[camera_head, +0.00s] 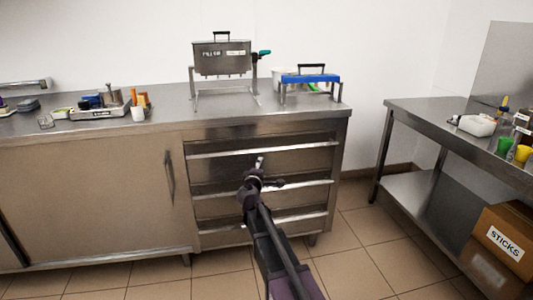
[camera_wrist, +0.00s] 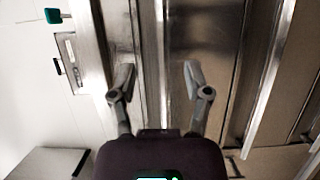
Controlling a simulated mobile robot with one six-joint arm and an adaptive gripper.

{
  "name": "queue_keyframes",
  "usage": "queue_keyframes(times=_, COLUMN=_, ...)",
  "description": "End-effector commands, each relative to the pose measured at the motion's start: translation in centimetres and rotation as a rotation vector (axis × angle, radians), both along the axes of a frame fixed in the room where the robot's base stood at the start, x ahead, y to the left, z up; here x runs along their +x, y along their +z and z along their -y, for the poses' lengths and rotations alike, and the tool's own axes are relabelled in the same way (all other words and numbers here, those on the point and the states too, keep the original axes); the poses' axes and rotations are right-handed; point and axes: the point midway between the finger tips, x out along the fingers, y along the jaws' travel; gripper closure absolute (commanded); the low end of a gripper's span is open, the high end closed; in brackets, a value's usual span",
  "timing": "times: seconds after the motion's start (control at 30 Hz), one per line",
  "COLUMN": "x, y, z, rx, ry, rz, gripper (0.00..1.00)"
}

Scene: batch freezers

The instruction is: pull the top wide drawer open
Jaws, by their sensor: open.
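The top wide drawer (camera_head: 225,164) is the uppermost of three in the steel counter and looks closed. Its long metal handle strip (camera_head: 220,153) runs along its upper edge. My gripper (camera_head: 260,164) is in front of this drawer, close to the strip near its middle. In the wrist view, which is turned sideways, my gripper (camera_wrist: 160,78) is open, with one finger on each side of the upright-looking handle strip (camera_wrist: 151,50). Nothing is held between the fingers. I cannot tell whether the fingertips reach past the strip or touch it.
Two lower drawers have similar strips (camera_head: 305,186). A cupboard door (camera_head: 90,195) with a handle is at the left. On the counter stand a steel filling machine (camera_head: 222,60) and a blue-topped stand (camera_head: 312,79). A side table (camera_head: 430,112) stands right. The tiled floor between is clear.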

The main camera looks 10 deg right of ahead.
Motion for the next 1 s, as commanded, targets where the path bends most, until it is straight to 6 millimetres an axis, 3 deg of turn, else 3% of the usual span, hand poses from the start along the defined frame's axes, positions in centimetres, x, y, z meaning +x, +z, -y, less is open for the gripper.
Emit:
queue_keyframes(times=0.27, x=0.4, y=0.0, z=0.2, rx=0.001, ry=-0.001, rz=-0.001, gripper=0.37)
queue_keyframes(times=0.47, x=1.9, y=0.0, z=0.8, rx=0.001, ry=-0.002, rz=-0.001, gripper=0.37)
queue_keyframes(times=1.0, x=9.3, y=0.0, z=3.7, rx=0.002, ry=-0.001, rz=0.0, gripper=0.37)
